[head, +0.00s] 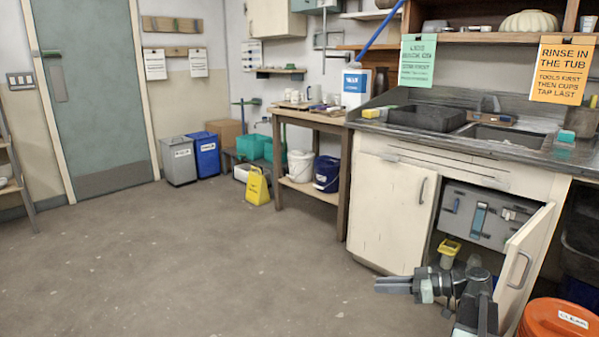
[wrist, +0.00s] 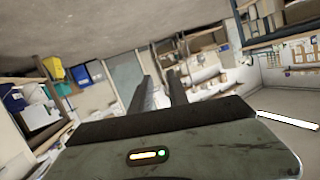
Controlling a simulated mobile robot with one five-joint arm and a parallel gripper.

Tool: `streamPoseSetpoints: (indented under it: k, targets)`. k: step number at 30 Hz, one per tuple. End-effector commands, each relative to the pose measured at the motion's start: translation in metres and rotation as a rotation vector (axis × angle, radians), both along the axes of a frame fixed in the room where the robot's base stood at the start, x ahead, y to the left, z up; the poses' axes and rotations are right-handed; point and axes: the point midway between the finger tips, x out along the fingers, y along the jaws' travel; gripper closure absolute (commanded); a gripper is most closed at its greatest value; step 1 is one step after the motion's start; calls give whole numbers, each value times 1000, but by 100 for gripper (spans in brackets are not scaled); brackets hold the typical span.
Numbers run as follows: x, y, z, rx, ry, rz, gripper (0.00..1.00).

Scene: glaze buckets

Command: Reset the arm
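My gripper (head: 378,285) is at the lower right of the head view, in front of the open cabinet under the sink, with its fingers pointing left. In the wrist view its two dark fingers (wrist: 158,88) stand apart with a gap between them, and nothing is held. My arm reaches up from the bottom edge of the head view. The wrist view is tilted, with the floor at the top.
The open cabinet door (head: 525,268) stands close right of my gripper. An orange bucket (head: 560,318) is at the lower right. A yellow container (head: 448,252) sits in the cabinet opening. A yellow floor sign (head: 257,187) stands by the wooden table (head: 341,180). The floor at left is clear.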

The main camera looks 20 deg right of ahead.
Motion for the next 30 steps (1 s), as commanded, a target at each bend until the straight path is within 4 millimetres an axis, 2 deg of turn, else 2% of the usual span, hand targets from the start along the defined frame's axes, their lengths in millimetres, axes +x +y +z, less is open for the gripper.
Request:
streamPoseSetpoints:
  k: [1, 4, 7, 9, 12, 15, 18, 20, 24, 27, 30]
  targets:
    - [13, 47, -6, -19, 55, 67, 79]
    - [28, 131, -27, -78, 190, 177, 79]
    - [29, 212, -51, -163, 343, 260, 79]
    - [23, 256, -67, -233, 443, 292, 79]
    - [10, 303, -87, -336, 569, 302, 79]
    - [-5, 335, -105, -446, 682, 273, 79]
    - [-22, 353, -122, -570, 797, 185, 79]
    - [-30, 350, -132, -646, 870, 80, 79]
    - [-36, 303, -147, -740, 1007, -257, 79]
    - [-35, 274, -150, -753, 1070, -495, 79]
    - [-30, 260, -150, -682, 1131, -684, 79]
